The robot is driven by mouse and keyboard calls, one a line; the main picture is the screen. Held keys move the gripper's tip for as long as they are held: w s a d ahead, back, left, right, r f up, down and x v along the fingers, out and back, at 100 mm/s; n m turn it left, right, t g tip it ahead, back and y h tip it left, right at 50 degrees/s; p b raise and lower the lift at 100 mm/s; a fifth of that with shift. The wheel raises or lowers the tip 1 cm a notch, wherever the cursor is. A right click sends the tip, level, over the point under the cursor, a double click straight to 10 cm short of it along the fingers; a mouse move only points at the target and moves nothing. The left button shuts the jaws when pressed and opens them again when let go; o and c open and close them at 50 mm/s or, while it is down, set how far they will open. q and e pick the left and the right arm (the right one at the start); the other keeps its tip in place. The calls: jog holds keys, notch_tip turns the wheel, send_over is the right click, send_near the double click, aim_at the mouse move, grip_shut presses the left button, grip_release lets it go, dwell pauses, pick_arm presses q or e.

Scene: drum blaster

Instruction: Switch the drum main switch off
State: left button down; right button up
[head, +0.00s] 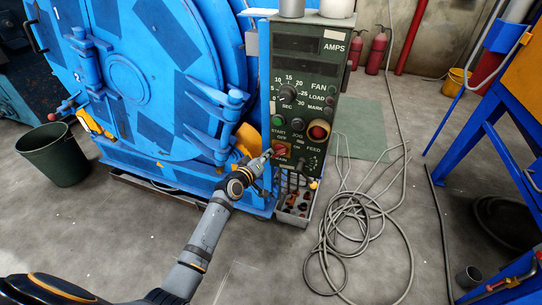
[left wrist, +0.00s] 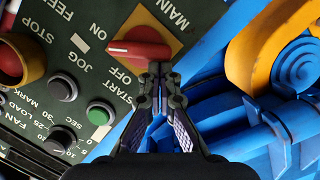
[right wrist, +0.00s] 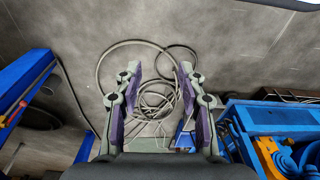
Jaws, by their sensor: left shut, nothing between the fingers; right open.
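The green control panel (head: 300,110) stands beside the blue drum. Its main switch (head: 282,149) is a red rotary knob on a yellow plate. In the left wrist view the knob (left wrist: 140,50) lies nearly level, its white-marked end at left between the ON and OFF labels. My left gripper (head: 268,155) is shut and empty. Its fingertips (left wrist: 160,70) are at the knob's right end; I cannot tell whether they touch it. My right gripper (right wrist: 160,75) is open and empty, seen only in the right wrist view, above the floor and cables.
The blue drum door (head: 150,80) is left of the panel. START (left wrist: 100,112), JOG and STOP buttons are near the switch. Grey cable (head: 350,225) lies coiled on the floor. A green bin (head: 55,155) stands at left. A blue and yellow frame (head: 505,150) is at right.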

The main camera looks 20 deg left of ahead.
notch_tip(320, 180, down, 8)
jog(key=w+a+t+y+b, duration=0.1)
jog(key=w+a+t+b, duration=0.1)
jog(key=a+t+b, duration=0.3)
pick_arm(q)
jog(key=shift+d+f+n+t+h+b, duration=0.15)
jog(key=shift+f+n+t+h+b, duration=0.3)
jog(key=shift+n, duration=1)
jog(key=shift+d+f+n+t+h+b, duration=0.15)
jog(key=shift+f+n+b, duration=0.4)
jog(key=shift+n, duration=0.95)
jog(key=shift+d+f+n+t+h+b, duration=0.1)
jog(key=shift+f+n+t+h+b, duration=0.3)
jog(key=shift+n, duration=1.05)
pick_arm(e)
jog(key=w+d+r+t, duration=0.2)
jog(key=w+r+t, duration=0.2)
jog(key=w+r, duration=0.3)
jog(key=w+d+r+t, duration=0.2)
jog(key=w+r+t, duration=0.3)
jog(key=w+r, duration=0.3)
jog(key=shift+r, duration=1.1)
jog(key=shift+a, duration=0.1)
